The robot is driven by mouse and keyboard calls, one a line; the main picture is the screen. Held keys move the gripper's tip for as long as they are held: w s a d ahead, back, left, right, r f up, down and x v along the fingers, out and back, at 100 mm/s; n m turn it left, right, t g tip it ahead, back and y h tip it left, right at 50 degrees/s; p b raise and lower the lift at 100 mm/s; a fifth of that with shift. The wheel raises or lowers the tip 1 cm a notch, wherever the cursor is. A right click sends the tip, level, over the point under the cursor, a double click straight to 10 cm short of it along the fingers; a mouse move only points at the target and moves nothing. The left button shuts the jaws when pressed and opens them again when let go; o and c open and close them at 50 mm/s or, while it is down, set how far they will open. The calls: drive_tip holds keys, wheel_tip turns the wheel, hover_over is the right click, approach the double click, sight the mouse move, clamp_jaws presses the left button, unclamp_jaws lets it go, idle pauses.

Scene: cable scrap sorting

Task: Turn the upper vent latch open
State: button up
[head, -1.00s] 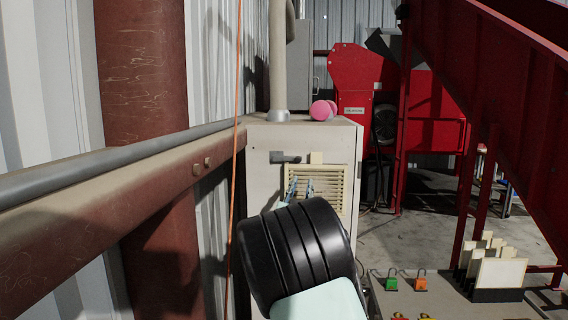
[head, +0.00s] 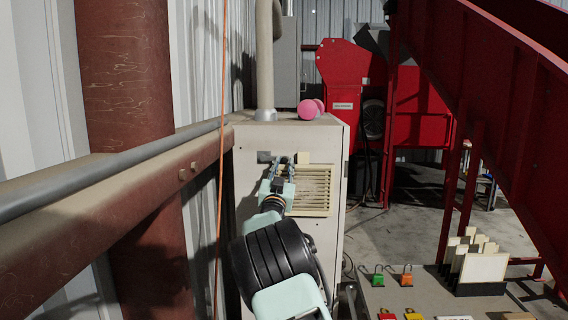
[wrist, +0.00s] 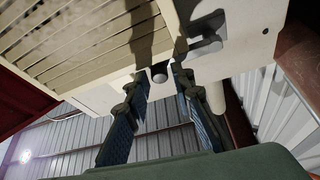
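The upper vent latch (head: 264,157) is a dark grey fitting on the beige cabinet front, above the slatted vent (head: 316,190). My gripper (head: 284,161) is in front of the cabinet beside the latch and partly covers it. The wrist view shows the latch (wrist: 206,38) as a grey fitting beyond the right fingertip, with the vent slats (wrist: 85,45) at upper left. My gripper (wrist: 160,78) is open there, its two dark fingers apart. A small round grey knob (wrist: 159,73) shows between the fingertips. I cannot tell whether it belongs to the latch or whether anything touches it.
A cream block (head: 302,157) sits just right of the fingertips. A rusty rail (head: 130,190) and orange cord (head: 220,150) run at left. A table (head: 430,296) with padlocks stands lower right.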

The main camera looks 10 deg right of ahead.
drive_tip(key=shift+w+d+r, duration=0.1)
drive_tip(key=shift+w+r, duration=0.05)
drive_tip(key=shift+w, duration=0.15)
clamp_jaws()
